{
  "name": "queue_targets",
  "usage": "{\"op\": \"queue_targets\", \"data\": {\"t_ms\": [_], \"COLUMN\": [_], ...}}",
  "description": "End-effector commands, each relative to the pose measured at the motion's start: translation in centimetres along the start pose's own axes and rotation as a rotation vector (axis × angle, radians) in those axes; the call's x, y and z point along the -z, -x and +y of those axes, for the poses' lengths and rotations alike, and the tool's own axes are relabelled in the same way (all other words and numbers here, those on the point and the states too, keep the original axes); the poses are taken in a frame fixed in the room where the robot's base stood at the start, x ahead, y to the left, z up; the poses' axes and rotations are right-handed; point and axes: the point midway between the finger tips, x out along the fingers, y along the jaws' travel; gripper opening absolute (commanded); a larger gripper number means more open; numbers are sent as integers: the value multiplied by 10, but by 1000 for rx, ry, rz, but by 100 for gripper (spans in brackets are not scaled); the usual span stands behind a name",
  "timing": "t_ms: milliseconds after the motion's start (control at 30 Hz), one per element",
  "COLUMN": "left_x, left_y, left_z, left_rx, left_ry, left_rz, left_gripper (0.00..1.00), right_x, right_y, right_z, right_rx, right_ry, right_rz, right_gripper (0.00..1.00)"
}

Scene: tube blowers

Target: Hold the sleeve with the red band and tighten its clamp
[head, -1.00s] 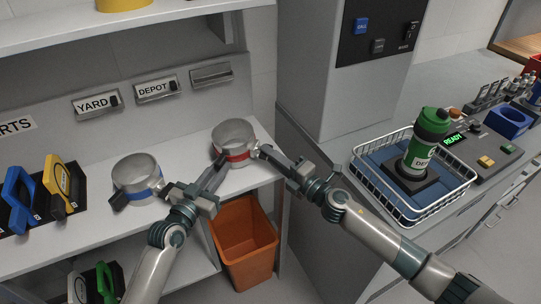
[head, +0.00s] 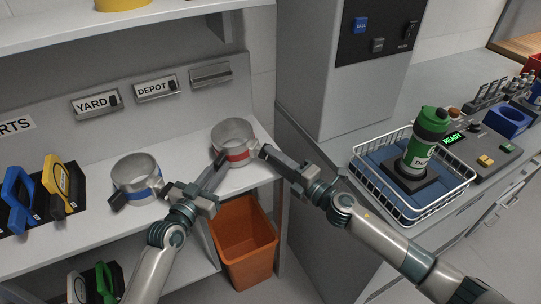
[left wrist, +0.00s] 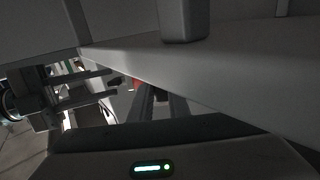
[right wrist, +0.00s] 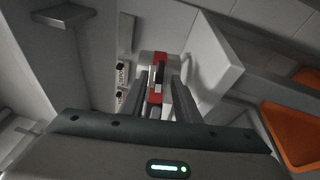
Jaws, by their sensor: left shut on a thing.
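The grey sleeve with the red band (head: 233,143) stands on the white shelf; its red band also shows in the right wrist view (right wrist: 158,94). My left gripper (head: 222,168) is shut at the sleeve's front left side; its fingertips hide the part they hold. In the left wrist view only a bit of red (left wrist: 136,83) shows beyond the fingers. The sleeve's clamp shows as a black lever (right wrist: 159,75) on its side in the right wrist view. My right gripper (head: 264,152) is open and empty, just right of the sleeve and pointing at the clamp, with a small gap.
A second sleeve with a blue band (head: 138,180) stands to the left on the shelf. Blue and yellow handled tools (head: 60,185) sit further left. An orange bin (head: 245,245) is below. A wire basket (head: 412,210) with a green bottle (head: 424,145) stands on the right counter.

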Motion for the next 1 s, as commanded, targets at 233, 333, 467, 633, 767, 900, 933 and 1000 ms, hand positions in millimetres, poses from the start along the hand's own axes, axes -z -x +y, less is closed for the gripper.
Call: {"op": "queue_targets", "data": {"t_ms": [233,333,467,633,767,900,933,1000], "left_x": [2,2,2,2,2,2,2,2], "left_y": [0,0,0,0,0,0,0,0], "left_z": [0,0,0,0,0,0,0,0], "left_rx": [0,0,0,0,0,0,0,0], "left_ry": [0,0,0,0,0,0,0,0], "left_rz": [3,3,3,3,3,3,3,3], "left_gripper": [0,0,0,0,0,0,0,0], "right_x": [0,0,0,0,0,0,0,0], "right_y": [43,61,80,96,101,102,101,101], "right_z": [-1,-2,-1,0,0,0,0,0], "right_rx": [3,3,1,1,0,0,0,0], "right_ry": [-1,-2,-1,-1,-1,-1,0,0], "right_rz": [0,-1,1,0,0,0,0,0], "right_gripper": [29,29,29,29,29,29,29,29]}}
